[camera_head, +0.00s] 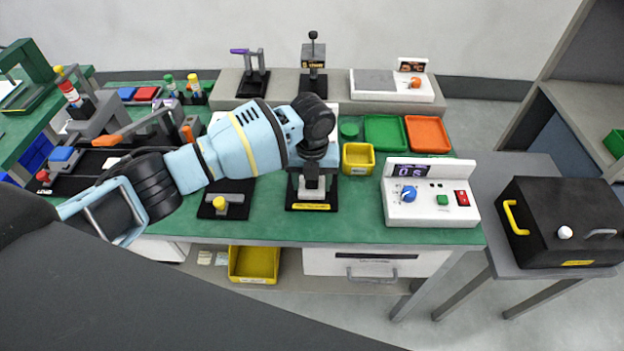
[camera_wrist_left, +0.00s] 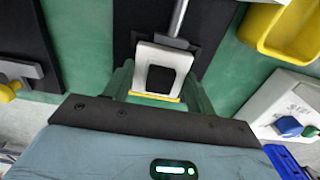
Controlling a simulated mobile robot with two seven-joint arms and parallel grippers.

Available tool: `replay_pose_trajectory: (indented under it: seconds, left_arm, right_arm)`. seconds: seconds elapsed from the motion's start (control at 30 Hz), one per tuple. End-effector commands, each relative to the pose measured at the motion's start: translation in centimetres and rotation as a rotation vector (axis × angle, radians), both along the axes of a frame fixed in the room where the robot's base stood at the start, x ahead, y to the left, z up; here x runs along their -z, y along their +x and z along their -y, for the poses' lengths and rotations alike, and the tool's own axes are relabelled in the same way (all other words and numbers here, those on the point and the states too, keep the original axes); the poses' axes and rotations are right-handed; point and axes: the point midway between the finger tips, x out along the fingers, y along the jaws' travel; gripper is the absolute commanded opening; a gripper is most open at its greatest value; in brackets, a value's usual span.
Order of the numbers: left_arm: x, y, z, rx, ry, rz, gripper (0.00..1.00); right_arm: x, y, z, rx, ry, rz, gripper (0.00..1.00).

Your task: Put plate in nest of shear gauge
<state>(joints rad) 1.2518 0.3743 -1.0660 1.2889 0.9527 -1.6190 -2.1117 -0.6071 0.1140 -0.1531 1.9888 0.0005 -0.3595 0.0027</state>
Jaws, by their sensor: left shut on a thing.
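My left gripper (camera_head: 312,180) reaches in from the left and points down over a black-based fixture (camera_head: 311,208) with a yellow front label. In the left wrist view its fingers (camera_wrist_left: 160,72) are shut on a pale square plate (camera_wrist_left: 143,58) with a dark square middle. The plate is over the black base (camera_wrist_left: 126,32), beside a metal rod (camera_wrist_left: 180,16). I cannot tell whether it touches the base, and the gripper hides much of the fixture in the head view. A lever device (camera_head: 313,62) with a small display stands behind; I cannot tell which is the shear gauge. My right gripper is not in view.
A yellow bin (camera_head: 358,158) and a white control box (camera_head: 429,205) stand to the right of the fixture. A clamp (camera_head: 227,205) with a yellow knob is to its left. Green (camera_head: 385,133) and orange (camera_head: 427,134) trays lie behind. Bare green bench shows in front.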

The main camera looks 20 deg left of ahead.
Motion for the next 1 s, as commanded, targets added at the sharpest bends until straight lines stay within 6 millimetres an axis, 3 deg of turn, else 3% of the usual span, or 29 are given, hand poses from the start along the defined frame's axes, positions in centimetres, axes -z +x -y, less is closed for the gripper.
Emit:
replay_pose_trajectory:
  seconds: [0.3, 0.33, 0.5, 0.8, 1.0]
  left_arm:
    - [0.3, 0.0, 0.0, 0.000, 0.000, 0.000, 0.33]
    - [0.3, 0.0, 0.0, 0.000, 0.000, 0.000, 0.57]
    - [0.2, 0.0, 0.0, 0.000, 0.000, 0.001, 0.77]
    - [0.0, 0.0, 0.0, 0.000, 0.000, 0.001, 0.77]
    - [-2.2, 0.1, 0.0, 0.000, -0.002, 0.006, 0.77]
  right_arm:
    - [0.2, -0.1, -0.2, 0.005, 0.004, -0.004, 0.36]
    - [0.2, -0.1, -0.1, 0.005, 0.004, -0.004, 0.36]
    - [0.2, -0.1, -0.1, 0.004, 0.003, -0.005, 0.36]
    - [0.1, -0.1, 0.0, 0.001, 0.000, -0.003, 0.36]
    - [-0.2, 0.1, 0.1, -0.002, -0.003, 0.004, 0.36]
